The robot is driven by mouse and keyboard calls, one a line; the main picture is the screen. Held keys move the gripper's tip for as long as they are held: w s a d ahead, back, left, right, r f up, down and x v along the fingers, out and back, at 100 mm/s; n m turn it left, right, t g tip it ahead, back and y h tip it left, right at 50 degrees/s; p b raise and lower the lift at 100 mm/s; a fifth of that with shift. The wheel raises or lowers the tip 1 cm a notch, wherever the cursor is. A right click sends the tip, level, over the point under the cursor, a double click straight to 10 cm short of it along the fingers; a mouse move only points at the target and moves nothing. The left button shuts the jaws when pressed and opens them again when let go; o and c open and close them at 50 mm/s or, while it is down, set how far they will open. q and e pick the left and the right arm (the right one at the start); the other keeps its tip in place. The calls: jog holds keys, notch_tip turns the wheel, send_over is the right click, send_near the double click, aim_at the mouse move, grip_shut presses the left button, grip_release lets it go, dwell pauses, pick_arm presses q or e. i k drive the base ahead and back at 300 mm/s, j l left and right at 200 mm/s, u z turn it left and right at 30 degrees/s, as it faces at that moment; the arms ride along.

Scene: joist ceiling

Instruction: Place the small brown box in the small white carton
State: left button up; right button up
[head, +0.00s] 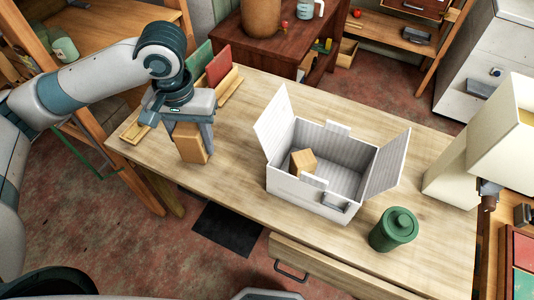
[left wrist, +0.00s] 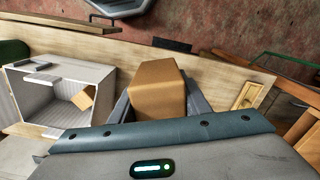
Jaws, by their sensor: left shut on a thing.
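My left gripper (head: 190,132) is shut on a brown box (head: 191,145), held near the left end of the wooden table. In the left wrist view this brown box (left wrist: 157,88) sits between the fingers. The white carton (head: 290,185) stands open at the middle of the table, flaps spread outward, to the right of my left gripper. Another brown box (head: 303,162) lies tilted inside it, at its left side. The carton (left wrist: 32,98) and the box inside (left wrist: 83,99) also show in the left wrist view. My right gripper is not in view.
A green lidded canister (head: 394,230) stands right of the carton near the table's front edge. Red and green books (head: 219,67) stand in a wooden holder at the back left. A white boxy object (head: 500,130) is at the right end. Bare tabletop (head: 235,150) lies between gripper and carton.

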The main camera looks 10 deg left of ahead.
aim_at(334, 189)
jog(key=k+l, duration=0.1)
jog(key=l, duration=0.65)
jog(key=k+l, duration=0.1)
jog(key=l, duration=0.65)
